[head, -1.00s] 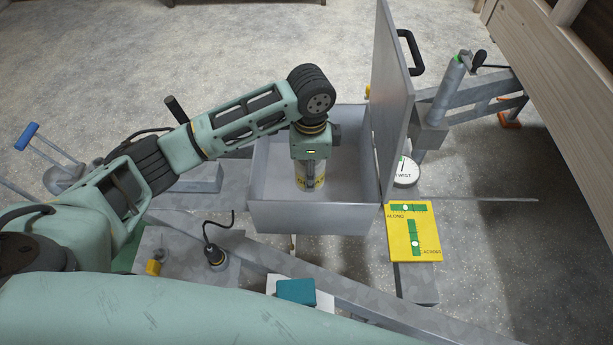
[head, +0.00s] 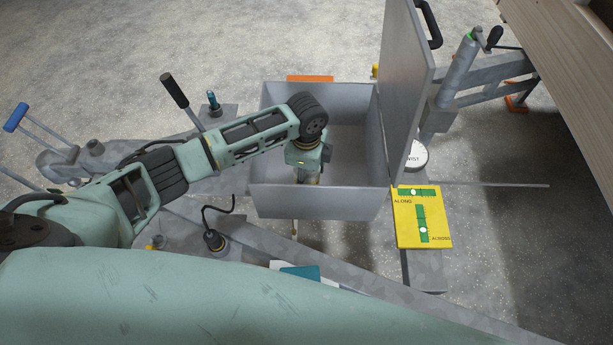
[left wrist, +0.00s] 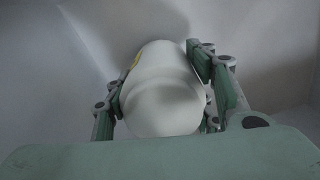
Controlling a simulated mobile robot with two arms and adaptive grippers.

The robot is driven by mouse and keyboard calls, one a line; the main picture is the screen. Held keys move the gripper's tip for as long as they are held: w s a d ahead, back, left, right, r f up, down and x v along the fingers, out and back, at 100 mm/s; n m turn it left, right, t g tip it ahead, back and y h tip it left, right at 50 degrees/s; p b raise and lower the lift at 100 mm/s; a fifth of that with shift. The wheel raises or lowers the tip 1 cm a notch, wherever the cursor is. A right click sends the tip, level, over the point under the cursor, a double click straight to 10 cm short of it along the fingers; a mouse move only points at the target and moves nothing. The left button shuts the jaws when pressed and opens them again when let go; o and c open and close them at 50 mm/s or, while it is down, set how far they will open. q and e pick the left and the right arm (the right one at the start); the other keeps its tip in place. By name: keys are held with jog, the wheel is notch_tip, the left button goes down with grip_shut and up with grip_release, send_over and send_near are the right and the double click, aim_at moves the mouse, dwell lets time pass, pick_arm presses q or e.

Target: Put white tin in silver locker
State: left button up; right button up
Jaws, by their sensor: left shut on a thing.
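The silver locker (head: 315,203) is an open grey metal box in the middle of the head view. Its lid (head: 405,95) stands upright on the right side. My left gripper (head: 307,177) reaches down into the locker, close behind its front wall. It is shut on the white tin (left wrist: 160,95), which fills the middle of the left wrist view between the fingers, with a yellow patch at its upper left edge. In the head view only a small part of the tin shows; the front wall hides the rest. I cannot tell whether the tin touches the floor. My right gripper is not in view.
A yellow level plate (head: 422,222) and a round white gauge (head: 415,156) lie right of the locker. A black cable plug (head: 214,240) and a teal block (head: 300,273) are in front. The back right of the locker's inside is clear.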

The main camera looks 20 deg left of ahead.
pick_arm(q)
jog(key=shift+f, duration=0.85)
jog(key=o, duration=1.5)
jog(key=shift+f, duration=0.1)
notch_tip(320, 180, up, 12)
jog(key=shift+r, duration=0.15)
